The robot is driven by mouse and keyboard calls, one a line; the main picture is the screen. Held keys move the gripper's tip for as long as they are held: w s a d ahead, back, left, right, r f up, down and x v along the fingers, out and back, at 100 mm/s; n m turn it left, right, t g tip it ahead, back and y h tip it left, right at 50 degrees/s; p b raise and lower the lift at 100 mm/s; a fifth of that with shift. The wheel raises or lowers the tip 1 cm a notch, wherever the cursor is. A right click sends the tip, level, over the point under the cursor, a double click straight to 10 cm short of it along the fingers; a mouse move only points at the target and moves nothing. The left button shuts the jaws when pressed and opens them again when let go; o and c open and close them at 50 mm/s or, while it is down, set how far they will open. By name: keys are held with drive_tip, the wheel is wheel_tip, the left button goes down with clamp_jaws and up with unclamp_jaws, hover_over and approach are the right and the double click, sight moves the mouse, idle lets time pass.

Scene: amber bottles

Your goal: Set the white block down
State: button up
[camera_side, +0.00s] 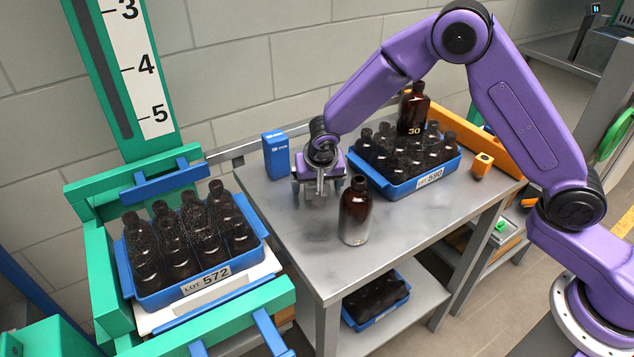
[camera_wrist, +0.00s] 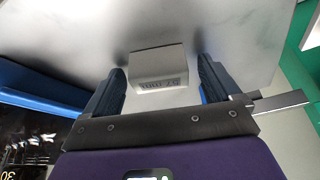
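The white block (camera_wrist: 157,62) shows in the wrist view as a small pale box with dark lettering on its near face. It appears to rest on the grey metal tabletop. My gripper (camera_wrist: 161,68) has a dark finger on each side of the block. A gap shows at the right finger; the left finger is very close to the block, and I cannot tell if it touches. In the side view my gripper (camera_side: 318,193) points down, low over the table's left part, and largely hides the block.
An amber bottle (camera_side: 355,212) stands alone just right of my gripper. A blue box (camera_side: 276,155) stands behind left. A blue crate of bottles (camera_side: 396,190) is at the back right, with bottle 30 (camera_side: 413,108) rising above it. The crate LOT 572 (camera_side: 160,298) sits left, off the table.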

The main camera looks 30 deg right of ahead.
drive_tip(key=v, duration=1.2)
drive_tip(key=shift+r, duration=0.15)
idle(0.3)
